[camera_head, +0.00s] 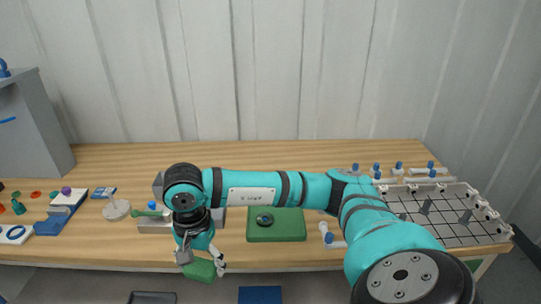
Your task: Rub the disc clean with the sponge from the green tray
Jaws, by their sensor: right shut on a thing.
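My right gripper (201,260) hangs low in front of the table's front edge, pointing down. It is shut on a green block (203,271), which looks like the sponge. The green tray (290,229) lies on the table to the right of the gripper. A small dark round thing (264,219) sits on it; I cannot tell exactly what it is. A pale round disc (116,210) with a thin upright part stands on the table at the left, apart from the gripper. My left gripper is not in view.
A grey box (153,227) with a green-handled thing stands partly behind my right arm. A white rack (455,232) with a dark grid fills the table's right end. Blue-and-white parts (62,212) lie at the left. The table's back strip (250,153) is clear.

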